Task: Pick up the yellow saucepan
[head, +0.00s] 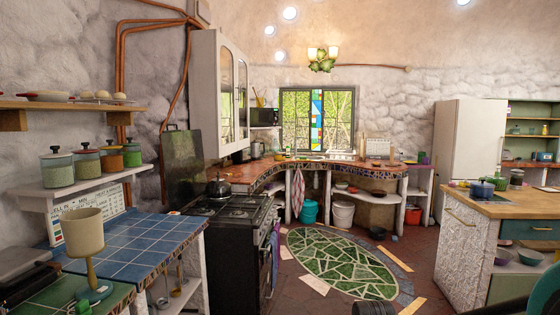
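I cannot make out a yellow saucepan for certain in the head view. A tiny yellow item (545,130) on the green shelf at the far right is too small to identify. A dark blue pot (481,190) stands on the wooden-topped island (520,207) at the right. My gripper is not recognisable in this view. A dark shape cut off at the bottom edge does not show any fingers.
A black stove (240,245) with a kettle (218,187) stands left of centre. Blue tiled counter (135,240) and a beige goblet (85,240) are at the near left. Open floor with a green mosaic oval (340,262) lies between stove and island.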

